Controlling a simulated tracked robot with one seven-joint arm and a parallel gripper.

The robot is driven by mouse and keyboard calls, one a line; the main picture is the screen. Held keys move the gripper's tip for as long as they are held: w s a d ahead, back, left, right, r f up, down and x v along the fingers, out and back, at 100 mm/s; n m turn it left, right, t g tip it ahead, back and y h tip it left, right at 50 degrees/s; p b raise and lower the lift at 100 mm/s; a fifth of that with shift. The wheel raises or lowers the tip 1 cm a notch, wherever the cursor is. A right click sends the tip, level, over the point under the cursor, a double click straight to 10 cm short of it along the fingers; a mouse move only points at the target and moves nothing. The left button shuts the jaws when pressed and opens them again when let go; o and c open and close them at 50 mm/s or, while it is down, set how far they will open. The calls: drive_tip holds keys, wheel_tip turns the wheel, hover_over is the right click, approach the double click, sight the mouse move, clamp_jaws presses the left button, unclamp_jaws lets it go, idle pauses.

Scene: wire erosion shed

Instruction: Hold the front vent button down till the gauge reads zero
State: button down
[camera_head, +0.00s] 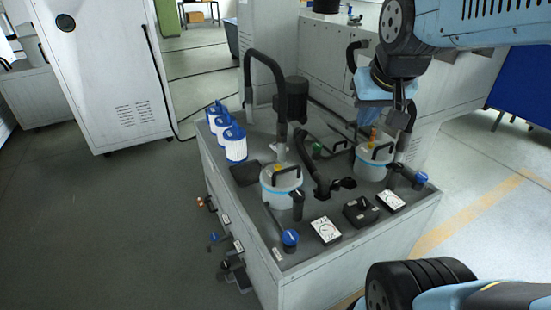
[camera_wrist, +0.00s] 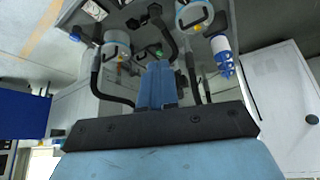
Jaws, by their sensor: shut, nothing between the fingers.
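Two pale canisters with black handles stand on a grey cabinet top: a left one (camera_head: 282,187) and a right one (camera_head: 370,165). A small orange button (camera_head: 374,134) shows on the right canister's lid; a yellow one (camera_wrist: 197,28) shows on the other canister in the wrist view. Which counts as the front vent button I cannot tell. Two white dial gauges, left (camera_head: 326,230) and right (camera_head: 391,201), lie near the cabinet's front edge; their readings are too small to make out. My gripper (camera_wrist: 157,66) is shut and empty, pointing down above the cabinet, apart from both canisters.
Black hoses (camera_head: 262,58) arch over the cabinet. Blue-and-white filter cartridges (camera_head: 233,140) stand at its left. Blue-handled valves (camera_head: 290,238) and a black box (camera_head: 361,211) sit near the front edge. A tall white cabinet (camera_head: 100,70) stands to the left. Floor at left is clear.

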drive_tip(key=w+a+f, duration=0.2)
drive_tip(key=w+f, duration=0.1)
drive_tip(key=w, duration=0.5)
drive_tip(key=m+t+y, duration=0.2)
drive_tip(key=m+y, duration=0.1)
drive_tip(key=y, duration=0.2)
hover_over(280, 167)
wheel_tip(280, 167, down, 22)
drive_tip(key=shift+f, duration=0.25)
drive_tip(key=shift+a, duration=0.1)
drive_tip(key=shift+f, duration=0.15)
drive_tip(key=shift+f, duration=4.25)
drive_tip(key=shift+f, duration=0.15)
drive_tip(key=shift+f, duration=0.2)
drive_tip(key=shift+f, duration=0.55)
